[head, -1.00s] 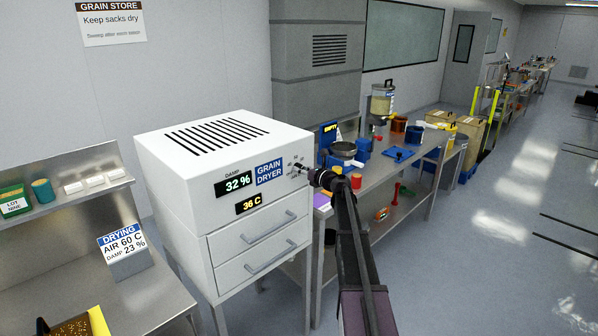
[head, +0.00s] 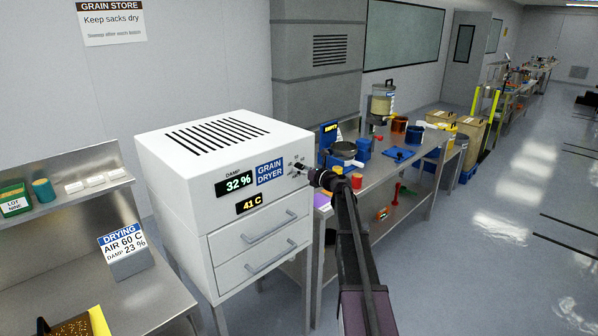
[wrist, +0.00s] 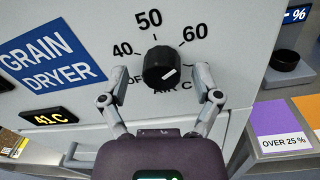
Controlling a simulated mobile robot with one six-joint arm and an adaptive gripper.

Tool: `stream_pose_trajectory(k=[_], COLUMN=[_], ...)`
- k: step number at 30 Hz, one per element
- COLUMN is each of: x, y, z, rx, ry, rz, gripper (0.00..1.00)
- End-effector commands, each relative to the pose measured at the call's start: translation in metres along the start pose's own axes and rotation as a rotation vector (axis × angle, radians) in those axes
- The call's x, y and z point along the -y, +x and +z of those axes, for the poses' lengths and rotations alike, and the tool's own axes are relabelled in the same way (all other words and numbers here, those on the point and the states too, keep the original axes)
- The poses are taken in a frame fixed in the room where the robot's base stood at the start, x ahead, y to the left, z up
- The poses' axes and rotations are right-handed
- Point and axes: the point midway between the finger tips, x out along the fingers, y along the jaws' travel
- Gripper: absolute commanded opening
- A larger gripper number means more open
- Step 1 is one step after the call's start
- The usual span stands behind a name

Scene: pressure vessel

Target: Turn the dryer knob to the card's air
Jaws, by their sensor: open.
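The white grain dryer (head: 225,160) stands on a stand left of my arm. Its black knob (wrist: 161,62) shows in the wrist view among printed marks 40, 50, 60 and OFF. A short white mark on the knob sits at its lower right. My gripper (wrist: 160,76) is open, one finger on each side of the knob, with gaps showing. In the head view my gripper (head: 303,172) is at the dryer's front right and largely covers the knob. The air display (head: 251,204) reads 41 C, the damp display (head: 234,184) 32 %. The card (head: 123,245) says AIR 60 C, DAMP 23 %.
A steel bench (head: 150,297) with the card is at left. Another bench (head: 427,157) beyond my arm holds a pan, blue blocks and jars. The floor at right is mostly clear.

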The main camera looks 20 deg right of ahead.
Motion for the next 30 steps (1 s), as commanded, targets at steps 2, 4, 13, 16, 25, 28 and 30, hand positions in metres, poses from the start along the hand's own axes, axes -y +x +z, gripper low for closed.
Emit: stream_pose_trajectory(k=[2,4,13,16,25,28,30], x=[0.0,0.0,-0.001,-0.002,-0.002,-0.002,-0.002], y=[-0.001,-0.003,-0.031,-0.046,-0.095,-0.107,-0.114], z=[0.0,0.0,0.0,0.0,-0.001,-0.001,0.0], rx=[0.001,0.001,0.001,0.001,0.0,0.0,0.0], ry=[0.0,0.0,0.0,0.0,0.0,0.0,0.0], rz=[-0.001,-0.001,-0.003,-0.002,-0.002,-0.001,-0.002], gripper=[0.81,0.81,0.81,0.81,0.81,0.81,0.81])
